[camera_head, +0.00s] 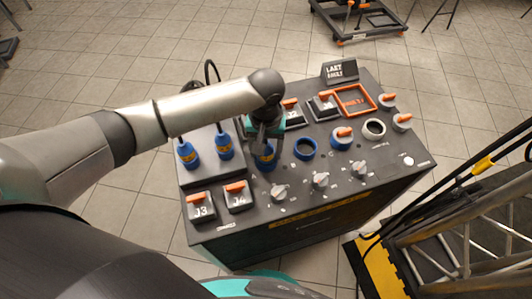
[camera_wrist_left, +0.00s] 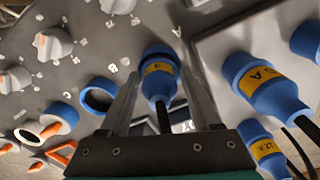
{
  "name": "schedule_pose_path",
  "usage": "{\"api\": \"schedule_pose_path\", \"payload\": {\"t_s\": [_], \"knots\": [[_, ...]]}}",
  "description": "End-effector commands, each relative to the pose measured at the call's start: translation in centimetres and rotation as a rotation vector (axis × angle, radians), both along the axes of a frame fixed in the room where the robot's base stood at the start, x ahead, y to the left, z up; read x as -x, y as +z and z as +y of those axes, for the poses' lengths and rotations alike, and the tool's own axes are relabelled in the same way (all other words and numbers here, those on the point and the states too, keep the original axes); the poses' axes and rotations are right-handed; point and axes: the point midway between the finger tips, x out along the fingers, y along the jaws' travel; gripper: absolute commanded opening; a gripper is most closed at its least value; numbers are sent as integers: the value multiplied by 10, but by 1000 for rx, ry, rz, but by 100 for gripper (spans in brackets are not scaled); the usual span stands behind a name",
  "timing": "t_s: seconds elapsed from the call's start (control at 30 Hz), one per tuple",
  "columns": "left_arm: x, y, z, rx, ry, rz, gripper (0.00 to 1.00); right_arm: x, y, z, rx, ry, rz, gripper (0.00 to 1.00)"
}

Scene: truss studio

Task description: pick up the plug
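The plug (camera_wrist_left: 160,74) is blue with a yellow label and a dark cable. It stands on the sloped grey console, and its blue lower part shows in the head view (camera_head: 266,160) beneath my left gripper (camera_head: 264,142). In the left wrist view the two fingers of my left gripper (camera_wrist_left: 160,88) lie on either side of the plug, with narrow gaps between them and its body, so they look open around it. Part of the plug is hidden by the hand in the head view. My right gripper is not in view.
Two similar blue plugs (camera_head: 187,154) (camera_head: 224,147) stand left of my gripper. An empty blue ring socket (camera_head: 305,149) is to its right. Grey knobs (camera_head: 280,192) and orange-handled switches (camera_head: 236,194) crowd the console (camera_head: 300,222). A metal truss (camera_head: 470,235) stands at right.

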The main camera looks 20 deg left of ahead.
Motion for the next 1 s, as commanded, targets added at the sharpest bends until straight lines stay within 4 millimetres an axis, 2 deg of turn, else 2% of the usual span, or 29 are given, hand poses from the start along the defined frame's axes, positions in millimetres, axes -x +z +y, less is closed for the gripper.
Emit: {"api": "schedule_pose_path", "payload": {"t_s": [0.07,0.53,0.87,1.0], "knots": [[0,0,0,0,0,0,54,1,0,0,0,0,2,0],[0,0,0,0,0,0,1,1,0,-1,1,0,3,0],[0,3,0,1,0,-1,0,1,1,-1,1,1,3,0],[-1,19,-1,3,0,-3,0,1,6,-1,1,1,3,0]]}}
